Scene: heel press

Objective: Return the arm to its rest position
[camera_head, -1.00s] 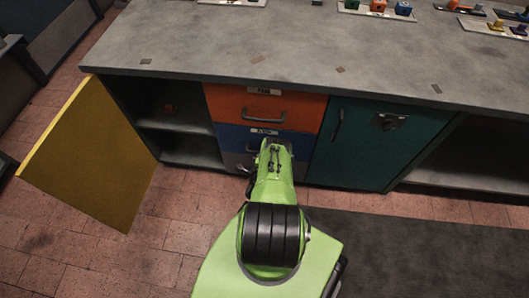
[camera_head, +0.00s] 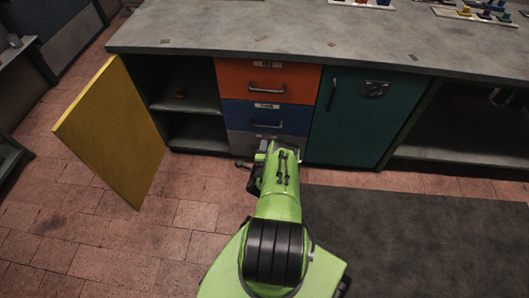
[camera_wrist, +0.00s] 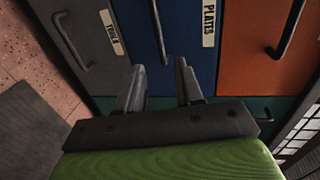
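My green arm reaches forward from the bottom of the head view toward the drawers. My gripper (camera_wrist: 160,88) shows in the wrist view with its two grey fingers apart and nothing between them. In the head view the gripper itself is mostly hidden by my arm. Beyond the fingers are the blue drawer (camera_wrist: 155,35), labelled PLATES, the grey drawer (camera_wrist: 85,40) and the orange drawer (camera_wrist: 255,50). All three drawers look shut.
A yellow door (camera_head: 115,132) stands wide open at the left cupboard, whose shelf holds a small reddish object (camera_head: 180,94). A teal door (camera_head: 350,120) is shut. The worktop (camera_head: 300,35) carries trays at the back. Floor (camera_head: 120,240) is clear at left; a dark mat (camera_head: 420,230) lies right.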

